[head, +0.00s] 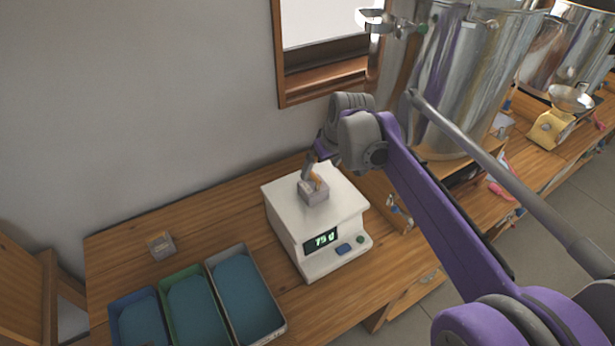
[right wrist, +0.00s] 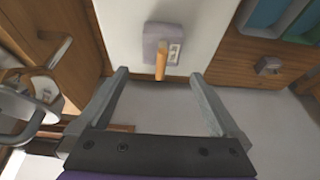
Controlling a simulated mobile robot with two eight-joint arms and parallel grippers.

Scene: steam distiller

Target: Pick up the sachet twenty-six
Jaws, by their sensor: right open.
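A small grey sachet (head: 313,194) with an orange peg-like tab sits on the top plate of the white scale (head: 292,219). It also shows in the right wrist view (right wrist: 155,48), with a pale label. A second, similar sachet (head: 161,246) lies on the table to the left; it shows in the right wrist view too (right wrist: 268,65). I cannot read the number on either. My right gripper (head: 313,176) is at the sachet on the scale. Its fingers (right wrist: 158,76) are open and wide apart, with the orange tab between them. My left gripper is not in view.
The scale's display (head: 321,239) reads about 75 g. Blue (head: 113,310), green (head: 163,286) and grey (head: 282,328) trays stand left of the scale. A large metal vessel (head: 468,70) stands at the right. The table (head: 220,207) behind the trays is largely clear.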

